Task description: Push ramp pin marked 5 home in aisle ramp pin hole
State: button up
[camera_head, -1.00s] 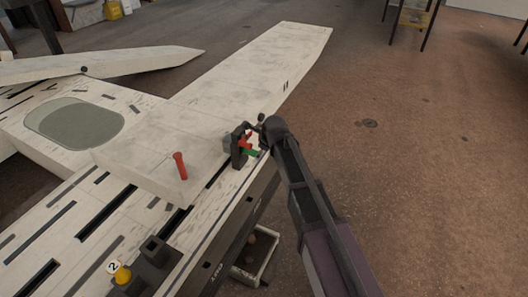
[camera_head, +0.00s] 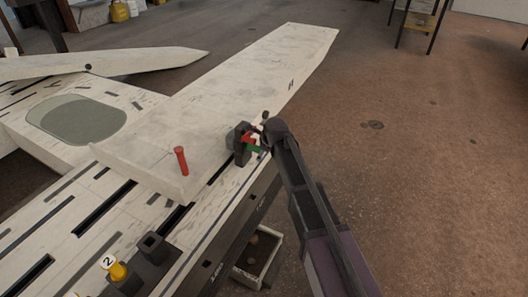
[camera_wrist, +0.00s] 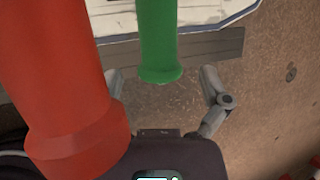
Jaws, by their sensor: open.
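My gripper (camera_head: 262,142) is at the bench's right edge, beside a dark block (camera_head: 238,141) with red and green pins. In the wrist view, my gripper (camera_wrist: 161,76) has its two fingers spread apart. A green pin (camera_wrist: 159,40) hangs into view between them, with no clear contact. A large red pin (camera_wrist: 65,80) fills the left, close to the camera. A yellow pin marked 2 (camera_head: 118,271) stands in a dark socket block at the lower left. No mark 5 is readable, and I cannot make out the aisle ramp hole.
An empty-looking square dark socket (camera_head: 152,245) stands near the yellow pin. The pale slotted bench (camera_head: 95,200) fills the left. A bin (camera_head: 262,255) sits below its edge.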

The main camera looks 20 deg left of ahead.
grip_shut()
jog(key=shift+a, duration=0.1)
dwell(0.4)
grip_release()
dwell(0.4)
